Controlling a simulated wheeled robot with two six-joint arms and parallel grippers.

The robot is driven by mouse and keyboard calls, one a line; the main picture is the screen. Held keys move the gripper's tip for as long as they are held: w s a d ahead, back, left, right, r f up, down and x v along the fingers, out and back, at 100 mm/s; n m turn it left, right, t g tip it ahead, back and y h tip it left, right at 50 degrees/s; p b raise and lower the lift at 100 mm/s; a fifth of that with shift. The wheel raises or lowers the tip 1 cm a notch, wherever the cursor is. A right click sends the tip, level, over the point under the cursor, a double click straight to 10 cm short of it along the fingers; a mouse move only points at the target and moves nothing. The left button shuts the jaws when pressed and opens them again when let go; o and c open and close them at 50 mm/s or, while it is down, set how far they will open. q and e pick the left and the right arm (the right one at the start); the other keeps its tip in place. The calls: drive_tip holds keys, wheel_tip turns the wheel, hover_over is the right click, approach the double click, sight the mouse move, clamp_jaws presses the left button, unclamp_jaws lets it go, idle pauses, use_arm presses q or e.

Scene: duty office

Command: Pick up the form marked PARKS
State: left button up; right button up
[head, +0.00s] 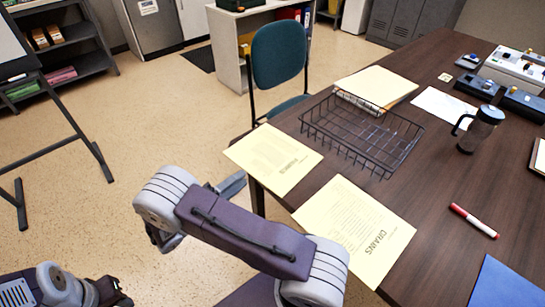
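The form marked PARKS (273,158) is a pale yellow sheet lying at the table's left edge, with its left part out past the edge. Its print is upside down to me and faint. A second yellow form, marked DRAINS (352,232), lies nearer to me at the same edge. My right gripper (232,185) is just left of and below the PARKS form, partly hidden behind my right arm. Its fingertips are not clear, and I see no form held in it. My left arm is at the bottom left; its dark end (112,291) is cut off, so its fingers are unclear.
A black wire tray (421,134) stands behind the forms, with a stack of paper (377,84) at its back. A dark jug (482,130), a red marker (474,221) and a blue folder (505,284) are to the right.

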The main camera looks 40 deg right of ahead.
drive_tip(key=d, duration=0.2)
drive_tip(key=shift+w+d+f, duration=0.1)
drive_tip(key=shift+w+d, duration=0.15)
drive_tip(key=shift+d, duration=0.15)
clamp_jaws()
drive_tip(key=shift+a, duration=0.1)
idle(0.9)
